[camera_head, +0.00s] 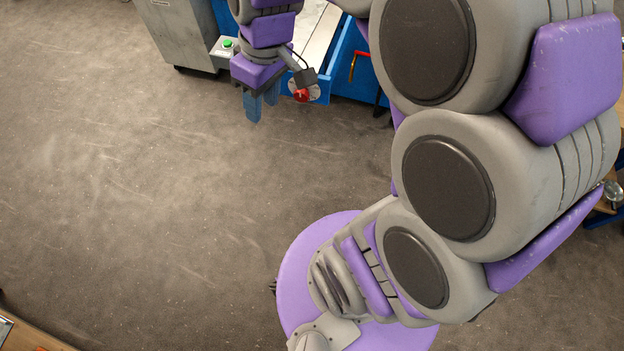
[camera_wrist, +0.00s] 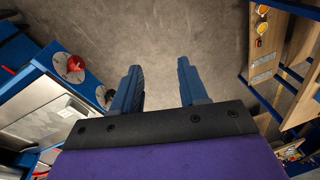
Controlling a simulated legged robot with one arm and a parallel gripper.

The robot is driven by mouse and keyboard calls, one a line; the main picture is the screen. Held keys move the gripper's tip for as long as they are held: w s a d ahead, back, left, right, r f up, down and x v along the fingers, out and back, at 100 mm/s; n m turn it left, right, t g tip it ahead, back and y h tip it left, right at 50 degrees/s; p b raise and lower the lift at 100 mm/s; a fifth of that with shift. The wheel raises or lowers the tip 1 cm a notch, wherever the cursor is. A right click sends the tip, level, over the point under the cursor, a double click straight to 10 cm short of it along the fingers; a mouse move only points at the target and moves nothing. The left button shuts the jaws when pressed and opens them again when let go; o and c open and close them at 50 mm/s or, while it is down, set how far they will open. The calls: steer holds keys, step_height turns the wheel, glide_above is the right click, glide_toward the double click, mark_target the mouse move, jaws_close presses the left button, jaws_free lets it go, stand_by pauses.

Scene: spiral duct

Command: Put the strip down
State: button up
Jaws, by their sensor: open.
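My gripper (camera_head: 261,105) hangs fingers down at the top of the head view, beside the blue machine. In the wrist view my gripper (camera_wrist: 160,88) shows its two blue fingers apart, with only bare floor between them. I see no strip in the fingers, and I cannot make one out on the floor in either view.
A blue machine (camera_head: 345,75) with a red knob (camera_head: 301,95) stands right behind my gripper. A grey cabinet (camera_head: 178,30) with a green button (camera_head: 227,43) is to its left. A wooden rack (camera_wrist: 268,45) stands at right in the wrist view. The floor (camera_head: 130,190) at left is clear.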

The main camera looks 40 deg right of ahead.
steer(key=s+f+m+g+h, duration=0.1)
steer(key=s+f+m, duration=0.1)
steer(key=s, duration=0.7)
steer(key=s+a+f+m+g, duration=0.1)
steer(key=s+f+m, duration=0.1)
steer(key=s, duration=0.7)
steer(key=shift+s+a+f+m+h, duration=0.15)
steer(key=shift+a+f+m+h, duration=0.15)
steer(key=shift+f+h, duration=0.15)
